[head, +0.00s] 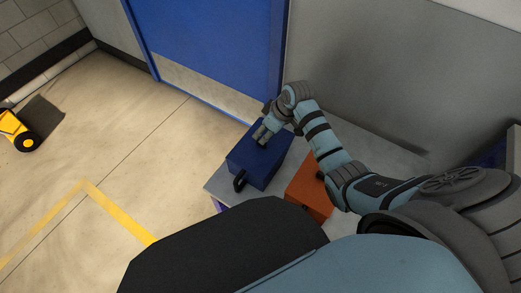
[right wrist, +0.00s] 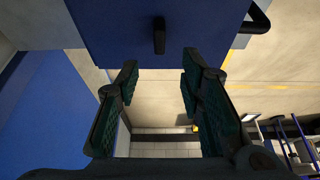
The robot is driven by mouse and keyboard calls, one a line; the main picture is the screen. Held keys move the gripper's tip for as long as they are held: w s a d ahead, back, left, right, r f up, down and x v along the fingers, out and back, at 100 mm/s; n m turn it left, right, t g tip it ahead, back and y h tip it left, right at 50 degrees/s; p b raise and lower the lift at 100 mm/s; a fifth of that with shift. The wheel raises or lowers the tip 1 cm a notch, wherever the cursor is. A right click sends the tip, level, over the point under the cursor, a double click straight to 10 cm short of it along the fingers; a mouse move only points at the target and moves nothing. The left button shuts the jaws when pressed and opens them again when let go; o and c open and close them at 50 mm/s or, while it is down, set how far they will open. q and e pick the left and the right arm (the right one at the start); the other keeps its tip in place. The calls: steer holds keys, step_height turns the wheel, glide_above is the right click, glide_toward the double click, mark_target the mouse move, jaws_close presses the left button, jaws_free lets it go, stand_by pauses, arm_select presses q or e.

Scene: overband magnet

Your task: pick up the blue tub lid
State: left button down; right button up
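The blue tub (head: 250,165) stands on a small table, its blue lid (head: 243,152) closed on top. A black handle (head: 240,180) sticks out from its near side. My right gripper (head: 262,134) is just over the far part of the lid. In the right wrist view the blue lid (right wrist: 100,35) fills the top, with a dark upright knob (right wrist: 159,36) on it. The right gripper's two fingers (right wrist: 160,72) are spread, with the knob ahead of the gap and nothing between them. I cannot tell whether a fingertip touches the lid. My left gripper is not in view.
An orange tub (head: 309,190) stands right of the blue one, partly under my right arm. The grey table (head: 216,187) has little bare top. A blue door (head: 215,50) and grey wall (head: 370,80) stand close behind. Open floor lies left, with a yellow vehicle (head: 14,130).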

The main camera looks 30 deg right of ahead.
steer(key=b+x, duration=0.1)
steer(key=x, duration=0.1)
steer(key=b+x, duration=0.1)
steer(key=x, duration=0.1)
steer(key=s+x, duration=0.1)
steer(key=x, duration=0.1)
steer(key=shift+d+f+b, duration=0.2)
steer(key=shift+d+b, duration=0.1)
steer(key=shift+b, duration=0.1)
steer(key=shift+r, duration=0.1)
steer(key=shift+c, duration=0.4)
jaws_close()
steer(key=shift+r, duration=0.15)
step_height(320, 180, up, 20)
steer(key=p, duration=0.7)
